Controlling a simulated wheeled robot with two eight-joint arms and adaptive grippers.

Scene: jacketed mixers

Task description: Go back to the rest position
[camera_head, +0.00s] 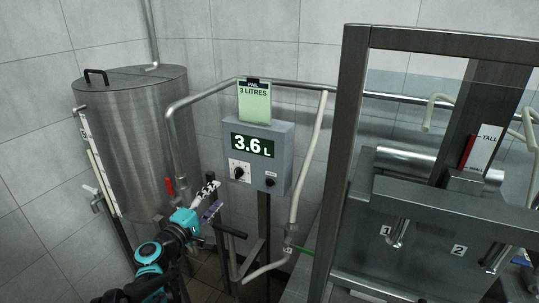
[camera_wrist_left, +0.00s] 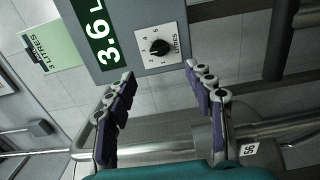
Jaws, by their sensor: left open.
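My left gripper (camera_head: 213,195) reaches in from the lower left in the head view, just in front of and below the grey control box (camera_head: 275,135). In the left wrist view, the two fingers of my left gripper (camera_wrist_left: 158,72) are spread apart with nothing between them. The dial (camera_wrist_left: 159,46) on the box lies beyond the gap between the fingertips; no contact with it shows. The box display (camera_head: 252,145) reads 3.6 L. My right gripper does not show.
A steel tank (camera_head: 140,140) stands left of the box, with a red-handled valve (camera_head: 169,186) beside it. A green card (camera_head: 254,103) reading 3 LITRES is above the box. Pipes (camera_head: 311,160) run around it. A steel-framed glass station (camera_head: 353,130) fills the right.

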